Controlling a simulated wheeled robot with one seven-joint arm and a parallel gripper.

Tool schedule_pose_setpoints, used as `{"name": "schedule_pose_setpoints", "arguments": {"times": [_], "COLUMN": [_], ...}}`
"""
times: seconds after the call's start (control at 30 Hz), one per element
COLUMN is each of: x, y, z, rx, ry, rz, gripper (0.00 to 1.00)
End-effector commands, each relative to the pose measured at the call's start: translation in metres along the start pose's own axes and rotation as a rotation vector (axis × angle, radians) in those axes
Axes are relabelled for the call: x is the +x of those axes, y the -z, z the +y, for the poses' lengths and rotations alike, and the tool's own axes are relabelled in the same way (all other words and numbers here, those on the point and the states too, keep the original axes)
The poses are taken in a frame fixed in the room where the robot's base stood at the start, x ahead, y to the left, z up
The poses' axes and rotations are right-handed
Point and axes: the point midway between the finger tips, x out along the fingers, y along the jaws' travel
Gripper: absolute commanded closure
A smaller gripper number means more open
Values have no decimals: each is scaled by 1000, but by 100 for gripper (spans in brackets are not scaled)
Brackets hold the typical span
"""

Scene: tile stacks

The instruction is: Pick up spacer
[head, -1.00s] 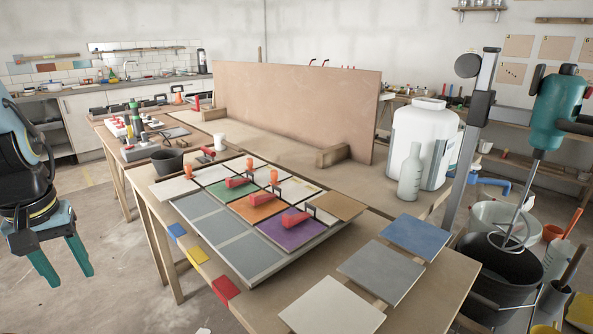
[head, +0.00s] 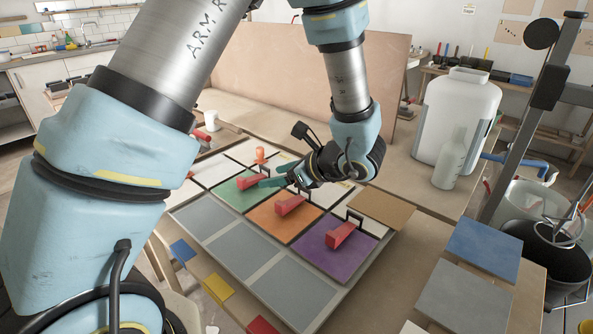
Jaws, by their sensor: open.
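My gripper (head: 275,177) hangs over the tile board, its teal fingers apart above the green and orange tiles. Red wedge-shaped pieces with dark loops sit on the tiles: one on the green tile (head: 248,182), one on the orange tile (head: 290,205), one on the purple tile (head: 340,235). A small orange piece (head: 260,155) stands behind the fingers. I cannot tell which of these is the spacer. The fingers are close to the red piece on green in the picture; contact is unclear. My wrist hides part of the board's far side.
Grey tiles (head: 250,258) fill the board's near side. A tan tile (head: 381,208) lies at its right edge. Loose blue (head: 484,248) and grey (head: 463,298) tiles lie further right. A white jug (head: 455,115) and a clear bottle (head: 450,160) stand behind. A tall brown panel (head: 265,65) blocks the back.

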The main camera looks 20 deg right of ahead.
Motion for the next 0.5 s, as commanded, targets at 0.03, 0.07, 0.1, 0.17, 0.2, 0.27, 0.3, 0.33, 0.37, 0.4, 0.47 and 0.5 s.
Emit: {"name": "schedule_pose_setpoints", "arguments": {"times": [0.03,0.07,0.1,0.17,0.2,0.27,0.3,0.33,0.37,0.4,0.47,0.5], "x": [-17,-26,-36,-48,-53,-56,-54,-51,-47,-40,-31,-26], "y": [14,20,26,34,38,40,41,40,40,38,38,37], "z": [-20,-30,-41,-53,-59,-65,-68,-70,-72,-74,-76,-78], "rx": [79,115,152,193,211,227,233,235,236,236,236,235], "ry": [90,136,187,247,275,300,308,311,312,310,310,310], "rz": [-40,-61,-86,-116,-129,-143,-148,-149,-150,-150,-148,-148], "gripper": [35,35,35,35,35,35,35,35,35,35,35,35]}}
